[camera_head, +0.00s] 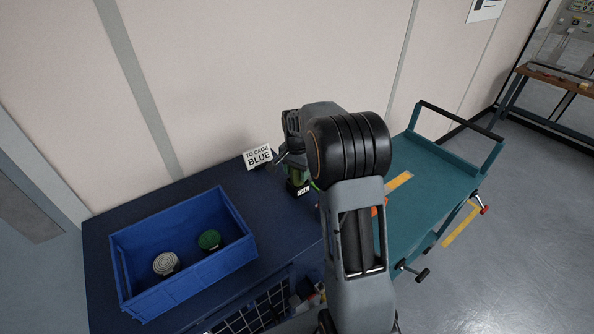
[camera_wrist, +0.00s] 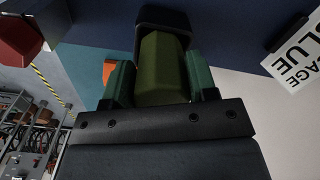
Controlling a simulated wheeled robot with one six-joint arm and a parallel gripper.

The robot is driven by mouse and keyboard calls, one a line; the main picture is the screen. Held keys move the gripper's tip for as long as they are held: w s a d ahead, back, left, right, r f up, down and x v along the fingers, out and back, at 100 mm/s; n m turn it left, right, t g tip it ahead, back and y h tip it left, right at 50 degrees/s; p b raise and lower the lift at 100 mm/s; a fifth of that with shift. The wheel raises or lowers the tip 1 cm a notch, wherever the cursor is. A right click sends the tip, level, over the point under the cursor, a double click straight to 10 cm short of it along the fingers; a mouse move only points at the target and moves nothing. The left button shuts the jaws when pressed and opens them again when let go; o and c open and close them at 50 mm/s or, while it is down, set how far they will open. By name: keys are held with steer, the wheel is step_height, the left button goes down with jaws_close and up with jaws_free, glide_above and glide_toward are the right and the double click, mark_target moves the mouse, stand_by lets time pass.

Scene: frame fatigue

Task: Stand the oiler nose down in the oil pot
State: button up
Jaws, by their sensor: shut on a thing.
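The oiler, an olive-green body (camera_wrist: 162,68), is between the green finger pads of my gripper (camera_wrist: 160,82) in the wrist view. My gripper is shut on it. The black oil pot (camera_wrist: 163,17) lies directly beyond the oiler's far end, and its dark walls frame that end. In the head view, the pot (camera_head: 298,188), with a small white label, stands on the dark blue bench top, partly behind my arm. The oiler's nose is hidden, and I cannot tell how deep it sits in the pot.
A "TO CAGE BLUE" sign (camera_head: 258,157) stands close left of the pot. A blue bin (camera_head: 142,245) holds a grey coiled disc (camera_head: 166,263) and a green disc (camera_head: 209,239). A teal cart (camera_head: 440,178) adjoins on the right. The wall is close behind the bench.

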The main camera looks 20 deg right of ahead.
steer(key=shift+f, duration=0.1)
steer(key=o, duration=1.1)
steer(key=shift+c, duration=0.2)
step_height(320, 180, up, 14)
steer(key=b, duration=0.1)
steer(key=shift+a+f, duration=0.1)
